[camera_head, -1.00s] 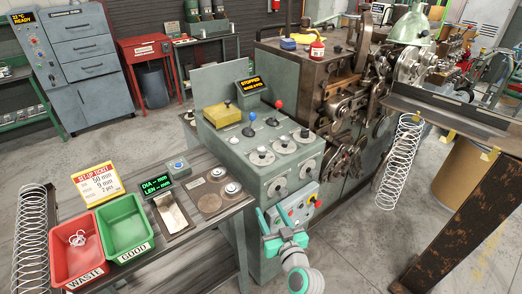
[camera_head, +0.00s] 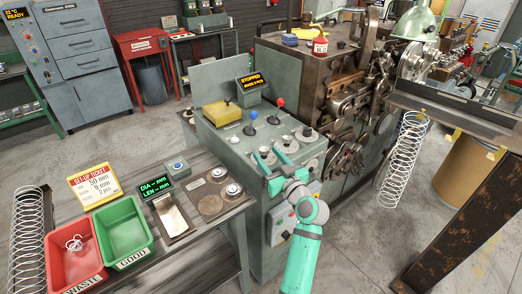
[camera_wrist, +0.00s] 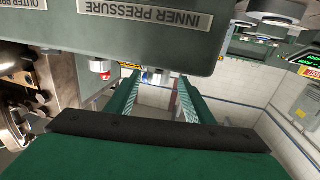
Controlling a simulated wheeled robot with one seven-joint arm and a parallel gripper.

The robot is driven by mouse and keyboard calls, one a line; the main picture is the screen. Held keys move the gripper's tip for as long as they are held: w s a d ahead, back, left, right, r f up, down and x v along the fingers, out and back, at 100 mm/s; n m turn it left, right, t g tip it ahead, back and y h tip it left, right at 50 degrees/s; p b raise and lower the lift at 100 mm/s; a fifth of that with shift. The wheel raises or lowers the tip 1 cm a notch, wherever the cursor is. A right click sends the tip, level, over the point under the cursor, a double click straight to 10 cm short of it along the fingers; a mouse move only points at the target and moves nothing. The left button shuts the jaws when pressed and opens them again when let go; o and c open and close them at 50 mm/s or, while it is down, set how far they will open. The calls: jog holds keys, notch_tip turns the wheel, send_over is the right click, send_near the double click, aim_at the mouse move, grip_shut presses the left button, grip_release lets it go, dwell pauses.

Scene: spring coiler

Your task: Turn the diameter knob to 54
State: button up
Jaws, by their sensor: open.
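The grey-green console (camera_head: 225,150) carries several round knobs on its top, such as one at the front (camera_head: 308,132), and dials on its front face. No label readable in the head view tells which is the diameter knob. My gripper (camera_head: 270,155) is open, with its teal fingers over the console's front top edge, partly covering a knob and a front dial. In the wrist view the fingers (camera_wrist: 157,82) are spread below a plate reading INNER PRESSURE (camera_wrist: 146,14). Nothing is seen held. Whether they touch a knob cannot be told.
Blue (camera_head: 249,130) and red (camera_head: 280,102) ball levers rise from the console. A screen (camera_head: 250,84) reads STOPPED. The set-up ticket (camera_head: 94,184) reads 50 mm and 9 mm. The DIA display (camera_head: 155,188) shows dashes. A spring machine (camera_head: 305,85) stands behind, right.

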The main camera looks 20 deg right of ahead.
aim_at(266, 153)
jog(key=shift+w+d, duration=0.15)
jog(key=shift+w, duration=0.95)
jog(key=shift+w+a, duration=0.35)
jog(key=shift+w, duration=0.45)
jog(key=shift+c, duration=0.3)
jog(key=c, duration=1)
